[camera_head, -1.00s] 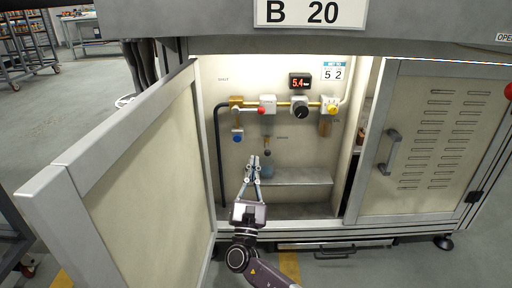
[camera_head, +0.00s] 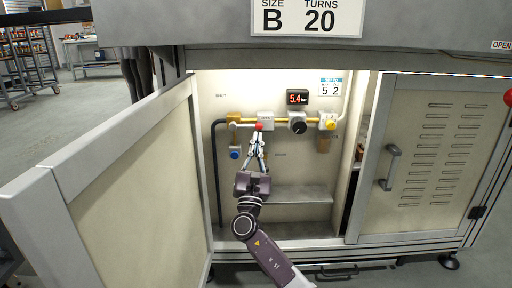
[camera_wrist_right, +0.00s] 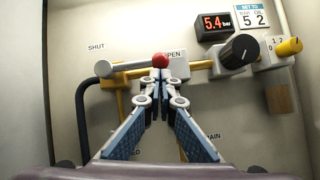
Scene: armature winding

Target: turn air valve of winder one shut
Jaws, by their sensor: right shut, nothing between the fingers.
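The air valve (camera_head: 233,118) is at the left end of the brass pipe on the cabinet's back wall. Its grey lever (camera_wrist_right: 135,65) runs to the right and ends in a red ball (camera_wrist_right: 160,60), beneath the OPEN label. A SHUT label is at upper left in the wrist view. The red ball also shows in the head view (camera_head: 258,126). My right gripper (camera_head: 257,136) is shut and empty, its fingertips (camera_wrist_right: 160,76) just below the red ball. Whether they touch it I cannot tell. My left gripper is out of view.
A pressure display (camera_head: 298,97) reads 5.4. A black knob (camera_head: 298,126) and a yellow knob (camera_head: 330,124) sit right of the valve, a blue knob (camera_head: 235,153) below it. The open door (camera_head: 130,190) stands left; the closed door (camera_head: 440,150) is right. A shelf (camera_head: 300,193) is low inside.

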